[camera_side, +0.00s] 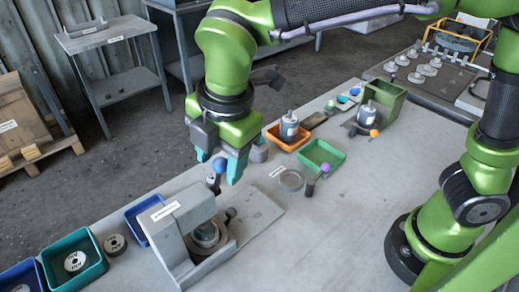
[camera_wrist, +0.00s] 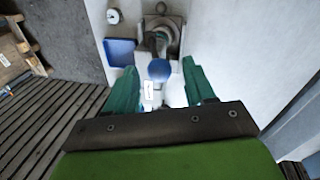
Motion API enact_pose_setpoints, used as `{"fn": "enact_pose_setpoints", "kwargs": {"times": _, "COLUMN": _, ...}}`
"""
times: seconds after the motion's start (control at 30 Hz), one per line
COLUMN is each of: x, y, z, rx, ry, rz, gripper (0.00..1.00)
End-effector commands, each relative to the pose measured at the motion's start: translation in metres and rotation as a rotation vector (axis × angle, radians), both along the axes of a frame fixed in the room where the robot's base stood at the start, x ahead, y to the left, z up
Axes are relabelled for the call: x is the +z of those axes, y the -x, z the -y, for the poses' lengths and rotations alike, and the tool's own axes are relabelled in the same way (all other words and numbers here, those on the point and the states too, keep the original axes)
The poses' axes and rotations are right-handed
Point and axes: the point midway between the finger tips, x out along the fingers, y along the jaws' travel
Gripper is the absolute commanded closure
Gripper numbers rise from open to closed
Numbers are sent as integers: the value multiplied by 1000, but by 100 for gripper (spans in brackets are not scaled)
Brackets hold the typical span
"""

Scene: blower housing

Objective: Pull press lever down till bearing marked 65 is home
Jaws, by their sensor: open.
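The grey press (camera_side: 178,222) stands on the bench in the lower middle of the side view, with a white label on its top. Its lever ends in a blue ball knob (camera_side: 219,164), and the lever is raised. The knob also shows in the wrist view (camera_wrist: 159,70), between the two teal fingertips and apart from them. My gripper (camera_side: 220,166) is open above the press, pointing down, its fingers on either side of the knob. A round grey part (camera_side: 206,234) sits in the press under the head. I cannot read a 65 on it.
A blue tray (camera_side: 140,222) and a teal tray (camera_side: 92,268) with a marked round part lie left of the press. A loose bearing (camera_side: 115,244) lies between them. A purple-knobbed lever (camera_side: 326,168) and green tray (camera_side: 335,155) stand right.

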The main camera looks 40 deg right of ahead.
Motion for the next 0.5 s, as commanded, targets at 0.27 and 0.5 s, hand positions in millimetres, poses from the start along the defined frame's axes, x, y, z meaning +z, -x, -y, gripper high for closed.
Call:
{"fn": "enact_pose_setpoints", "kwargs": {"times": 0.27, "x": -35, "y": -7, "z": -1, "rx": -1, "ry": 0, "rz": 0, "gripper": 46}}
{"fn": "enact_pose_setpoints", "kwargs": {"times": 0.5, "x": -40, "y": -8, "z": -1, "rx": -1, "ry": 0, "rz": 0, "gripper": 46}}
